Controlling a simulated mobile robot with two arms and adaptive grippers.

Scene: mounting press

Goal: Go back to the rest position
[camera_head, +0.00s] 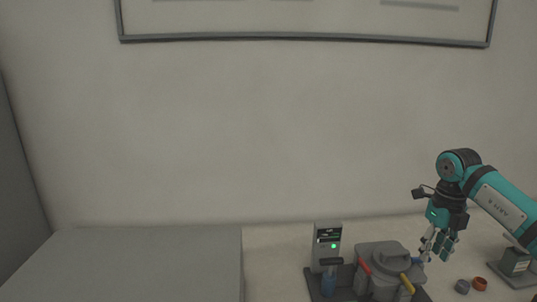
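My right gripper (436,255) hangs fingers down beside the right end of the mounting press (384,258). The fingers are small in the picture, and I cannot tell whether they hold anything. A small blue part shows between the fingers and the press; I cannot tell whether they touch. The press is grey with a rounded lid, a red handle (365,266) and a yellow handle (407,283). My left gripper is not in view.
A dark cup (462,286) and an orange-brown cup (479,283) sit right of the press. A small device (515,262) stands at the far right. A grey block surface (130,265) fills the lower left.

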